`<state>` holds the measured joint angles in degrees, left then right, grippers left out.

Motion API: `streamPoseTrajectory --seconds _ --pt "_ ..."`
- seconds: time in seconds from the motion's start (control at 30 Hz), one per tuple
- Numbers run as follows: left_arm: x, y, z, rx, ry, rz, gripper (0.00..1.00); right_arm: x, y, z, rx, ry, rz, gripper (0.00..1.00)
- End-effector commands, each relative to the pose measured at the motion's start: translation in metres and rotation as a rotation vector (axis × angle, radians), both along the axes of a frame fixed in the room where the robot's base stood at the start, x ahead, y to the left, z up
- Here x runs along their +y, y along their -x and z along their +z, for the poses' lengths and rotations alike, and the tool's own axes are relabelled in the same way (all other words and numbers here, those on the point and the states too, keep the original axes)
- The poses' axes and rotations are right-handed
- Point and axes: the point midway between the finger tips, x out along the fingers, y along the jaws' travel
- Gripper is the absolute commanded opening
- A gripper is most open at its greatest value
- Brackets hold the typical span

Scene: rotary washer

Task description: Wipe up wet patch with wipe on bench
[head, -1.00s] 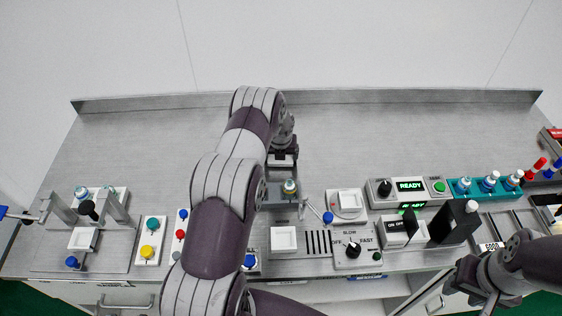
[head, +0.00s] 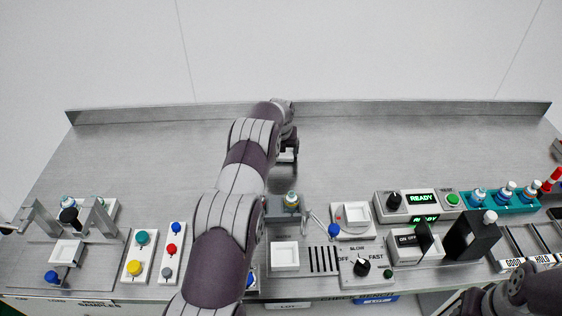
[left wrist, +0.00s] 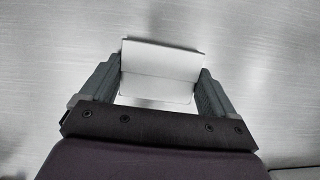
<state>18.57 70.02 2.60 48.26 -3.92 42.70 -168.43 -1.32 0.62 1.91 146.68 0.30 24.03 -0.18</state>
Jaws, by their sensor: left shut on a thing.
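My left gripper (head: 287,156) reaches over the bench (head: 400,150) toward its back, behind the small stand with the vial. In the left wrist view the left gripper (left wrist: 160,85) is shut on the white wipe (left wrist: 160,72), a folded piece with one upright flap. A little white of the wipe shows at the gripper in the head view. The wipe is close over bare metal; I cannot tell if it touches. I cannot make out the wet patch in either view. My right gripper (head: 468,302) is at the bottom right, dark and partly cut off; its jaws are unclear.
A vial stand (head: 272,210) is just in front of the left gripper. A row of devices lines the front: a READY display box (head: 410,203), a teal rack (head: 500,205), button boxes (head: 137,255) and a left fixture (head: 65,250). The back of the bench is clear.

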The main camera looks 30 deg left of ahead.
Motion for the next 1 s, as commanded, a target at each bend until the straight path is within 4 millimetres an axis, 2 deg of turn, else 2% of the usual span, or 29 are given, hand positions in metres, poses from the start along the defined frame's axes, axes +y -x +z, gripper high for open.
streamPoseTrajectory --seconds 0.03,0.1,0.47,0.83,1.0 --pt "0.002 -0.002 -0.006 -0.002 -0.001 0.001 0.61 0.0 0.0 -0.009 0.0 0.0 0.0 0.43" --pt "0.003 -0.004 -0.004 0.0 0.0 0.0 0.61 0.0 0.0 -0.01 0.0 0.0 0.0 0.43" --pt "0.003 -0.004 0.002 0.001 0.0 0.0 0.61 0.0 0.0 -0.006 0.0 0.0 0.0 0.43" --pt "0.003 -0.005 0.051 -0.001 -0.001 -0.001 0.61 0.0 0.0 0.024 0.0 0.0 0.0 0.43" --pt "0.003 -0.004 0.061 0.001 0.0 -0.001 0.61 0.0 0.0 0.028 0.0 0.0 0.0 0.43"
